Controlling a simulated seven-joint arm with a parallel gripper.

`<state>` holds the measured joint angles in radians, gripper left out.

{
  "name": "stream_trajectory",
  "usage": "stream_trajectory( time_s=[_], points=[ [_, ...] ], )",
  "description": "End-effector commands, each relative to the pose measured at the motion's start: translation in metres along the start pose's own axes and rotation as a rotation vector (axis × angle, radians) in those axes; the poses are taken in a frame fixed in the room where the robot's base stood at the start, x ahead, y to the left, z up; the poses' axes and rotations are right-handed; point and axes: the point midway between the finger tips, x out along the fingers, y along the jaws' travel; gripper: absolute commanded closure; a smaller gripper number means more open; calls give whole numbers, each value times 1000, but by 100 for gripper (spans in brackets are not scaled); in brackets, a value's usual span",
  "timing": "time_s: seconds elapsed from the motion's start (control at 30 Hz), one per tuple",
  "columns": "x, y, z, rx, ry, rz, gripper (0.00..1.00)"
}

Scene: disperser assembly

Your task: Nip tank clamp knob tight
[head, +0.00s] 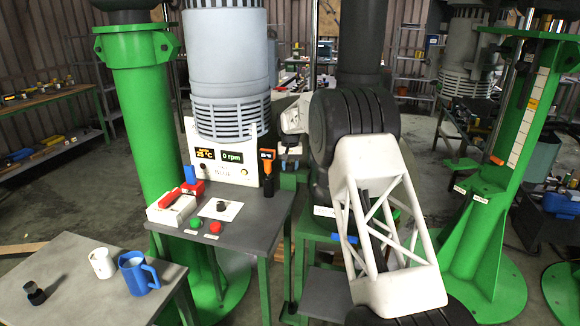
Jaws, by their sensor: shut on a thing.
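My gripper (289,161) is at the middle of the head view, beyond the right rear corner of the grey control table. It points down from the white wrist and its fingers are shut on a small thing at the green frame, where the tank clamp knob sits. The knob itself is mostly hidden by the fingers and too small to make out, and I cannot tell how far it is turned. The tank is not clearly visible, as my large black joint and white lattice link cover much of that area.
An orange handheld meter (267,165) stands close left of my gripper. The control panel (222,160) reads 25 °C and 0 rpm. Red and green buttons (205,226) are on the control table (255,222). A blue jug (137,273) and white mug (102,263) stand front left.

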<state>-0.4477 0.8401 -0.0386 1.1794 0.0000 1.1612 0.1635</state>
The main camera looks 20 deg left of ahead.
Motion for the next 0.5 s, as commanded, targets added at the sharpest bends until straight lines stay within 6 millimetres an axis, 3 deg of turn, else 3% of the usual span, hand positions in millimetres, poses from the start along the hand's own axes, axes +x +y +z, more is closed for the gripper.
stream_trajectory(
  time_s=[0.5],
  points=[
    [-1, 0, 0, 165, 1, 0, 83]
  ],
)
